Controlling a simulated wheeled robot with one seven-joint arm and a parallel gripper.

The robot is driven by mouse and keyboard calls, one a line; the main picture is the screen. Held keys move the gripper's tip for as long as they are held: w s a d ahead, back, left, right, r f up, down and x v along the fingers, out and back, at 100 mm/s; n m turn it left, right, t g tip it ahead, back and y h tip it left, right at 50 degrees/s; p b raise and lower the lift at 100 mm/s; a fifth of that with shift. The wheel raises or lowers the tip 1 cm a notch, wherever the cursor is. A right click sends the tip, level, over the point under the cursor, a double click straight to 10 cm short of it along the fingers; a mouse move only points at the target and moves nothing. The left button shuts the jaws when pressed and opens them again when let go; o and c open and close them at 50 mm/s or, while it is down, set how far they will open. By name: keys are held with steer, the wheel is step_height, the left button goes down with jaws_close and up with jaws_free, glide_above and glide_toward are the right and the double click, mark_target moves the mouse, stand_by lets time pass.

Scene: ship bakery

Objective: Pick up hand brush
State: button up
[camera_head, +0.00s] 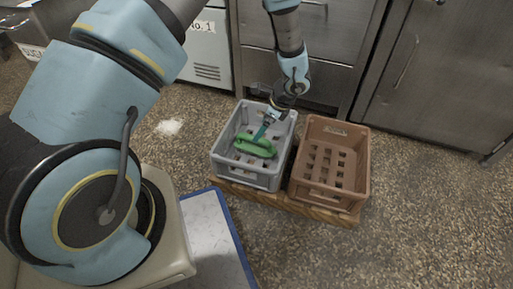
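A green hand brush (256,148) lies in the grey crate (223,162), towards the crate's near side. My gripper (268,121) reaches down over the far right part of the same crate, just above and behind the brush. A narrow teal piece shows between my gripper and the green body; I cannot tell whether it is part of the brush or of my gripper. The fingers are small and dark here. I cannot tell whether they are open, shut, or touching the brush.
An empty-looking brown crate (357,190) stands right beside the grey one. Both rest on a wooden pallet (290,204). Steel cabinets (440,80) stand behind. A blue-edged white board (208,228) lies at the near left. The speckled floor (430,215) at right is clear.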

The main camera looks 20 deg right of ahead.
steer(key=b, duration=0.2)
glide_above(252, 145)
steer(key=s+d, duration=0.1)
steer(key=d, duration=0.1)
step_height(252, 145, down, 4)
steer(key=shift+a+f, duration=0.15)
steer(key=shift+f, duration=0.1)
steer(key=b+x, duration=0.2)
steer(key=x, duration=0.3)
steer(key=shift+s+a+b, duration=0.15)
steer(key=shift+b, duration=0.25)
steer(key=c, duration=1.5)
steer(key=shift+r, duration=0.1)
step_height(252, 145, up, 10)
steer(key=p, duration=0.5)
